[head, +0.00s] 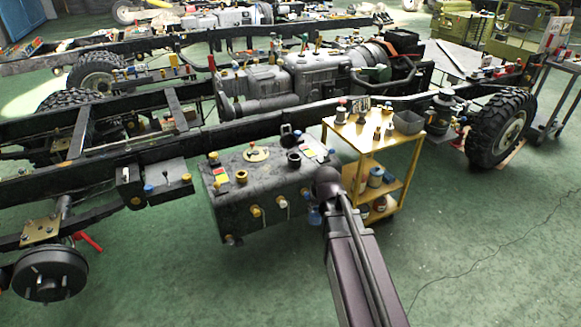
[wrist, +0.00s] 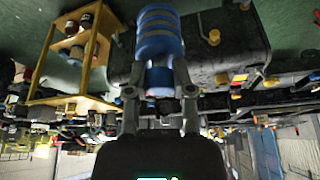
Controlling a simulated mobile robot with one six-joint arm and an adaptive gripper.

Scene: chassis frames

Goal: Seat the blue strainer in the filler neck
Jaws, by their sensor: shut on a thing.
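The blue strainer (wrist: 160,38) is a ribbed blue cylinder in the wrist view. In the head view a small part of the blue strainer (head: 314,216) shows beside my arm, in front of the tank's right end. My arm hides most of the gripper there. The dark tank (head: 228,212) hangs beside the chassis rail, with several necks and caps on top. A black neck (head: 293,160) stands near its right end; I cannot tell for sure whether it is the filler neck. The strainer is apart from it.
The chassis rail (head: 225,133) runs behind the tank. A wheel (head: 500,127) is at the right. The green floor in front is clear.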

